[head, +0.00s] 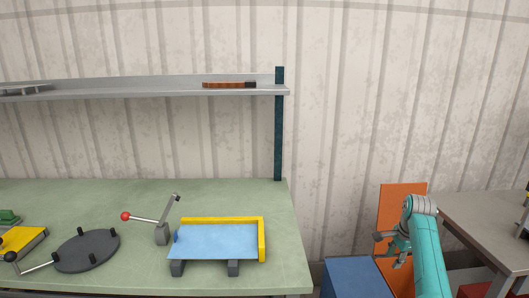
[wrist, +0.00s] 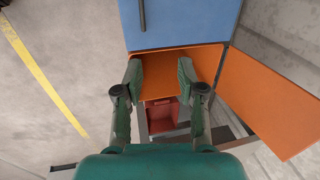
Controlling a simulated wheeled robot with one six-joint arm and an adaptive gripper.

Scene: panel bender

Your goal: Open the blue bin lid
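The blue bin lid (head: 355,277) lies flat and looks shut, at the lower right of the head view. In the wrist view the blue lid (wrist: 185,22) fills the top middle, with a dark bar handle (wrist: 142,14) near its left edge. My gripper (head: 389,250) is beside the blue lid, to its right in the head view. In the wrist view my gripper (wrist: 160,72) is open, with nothing between its fingers. Its fingertips are over an orange surface just below the blue lid's edge. I cannot tell the height gap.
An orange panel (head: 398,205) stands upright by the wall; it also shows in the wrist view (wrist: 268,100). A red container (wrist: 160,116) is below my gripper. A green bench (head: 120,200) is at left, a grey table (head: 490,225) at right. Bare floor (wrist: 60,50) lies left in the wrist view.

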